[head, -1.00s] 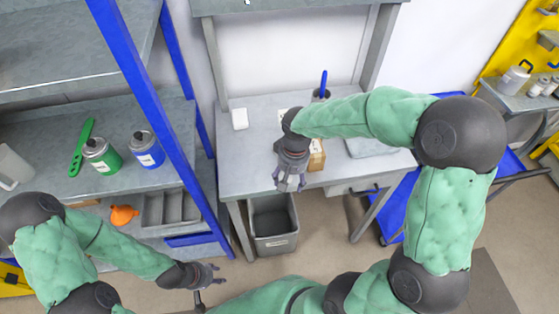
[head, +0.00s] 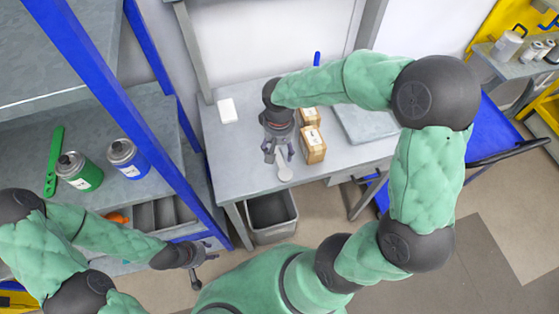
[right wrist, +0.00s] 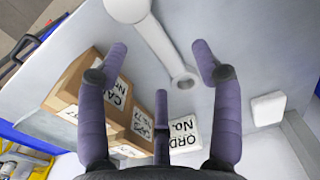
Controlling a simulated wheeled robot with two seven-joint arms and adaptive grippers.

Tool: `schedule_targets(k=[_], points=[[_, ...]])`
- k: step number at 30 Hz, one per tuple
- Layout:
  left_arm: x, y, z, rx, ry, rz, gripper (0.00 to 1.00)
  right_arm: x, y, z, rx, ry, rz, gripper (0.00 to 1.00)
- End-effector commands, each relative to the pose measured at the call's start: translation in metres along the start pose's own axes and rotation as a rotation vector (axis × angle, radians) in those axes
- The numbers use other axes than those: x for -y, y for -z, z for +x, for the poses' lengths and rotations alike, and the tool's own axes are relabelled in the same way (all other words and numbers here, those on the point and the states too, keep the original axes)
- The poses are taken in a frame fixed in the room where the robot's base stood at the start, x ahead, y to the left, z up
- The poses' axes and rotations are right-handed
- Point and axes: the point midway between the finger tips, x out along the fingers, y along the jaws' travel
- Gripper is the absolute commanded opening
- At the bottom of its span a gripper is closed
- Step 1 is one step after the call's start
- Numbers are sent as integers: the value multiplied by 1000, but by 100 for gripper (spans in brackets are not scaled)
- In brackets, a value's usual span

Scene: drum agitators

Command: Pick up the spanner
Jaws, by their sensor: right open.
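The spanner (right wrist: 158,45) is pale grey with rounded ends and lies on the grey workbench (right wrist: 235,60), between the finger tips in the right wrist view. In the head view only its larger end (head: 284,174) shows near the bench's front edge; the rest is hidden by my right gripper (head: 278,158). My right gripper (right wrist: 160,62) is open over the spanner, with its fingers spread to either side and nothing held. My left gripper (head: 205,254) is at the lower left, away from the bench, its fingers apart and empty.
Cardboard boxes (head: 313,146) stand right of my right gripper. A white block (head: 228,111) lies to its left. A grey bin (head: 272,218) stands below the bench front. The left shelf holds a green can (head: 78,171), a blue can (head: 127,158) and a green tool (head: 54,160).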

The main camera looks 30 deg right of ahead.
Motion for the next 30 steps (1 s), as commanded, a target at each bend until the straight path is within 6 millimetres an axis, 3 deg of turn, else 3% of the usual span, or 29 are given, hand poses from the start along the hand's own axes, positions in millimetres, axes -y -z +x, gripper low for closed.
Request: schedule_targets(k=[5, 15, 22, 23, 27, 30], points=[[1, 0, 3, -1, 0, 0, 40, -2, -1, 9, 1, 0, 1, 66], [6, 1, 16, -1, 0, 0, 40, -8, -5, 52, 1, -1, 0, 66], [6, 1, 16, -1, 0, 0, 40, -8, -4, 53, -1, 0, 0, 66], [6, 1, 16, -1, 0, 0, 40, -8, -4, 53, -1, 0, 0, 63], [6, 1, 16, -1, 0, 0, 40, -8, -4, 53, -1, 0, 0, 24], [6, 1, 16, -1, 0, 0, 40, -8, -4, 53, -1, 0, 0, 0]])
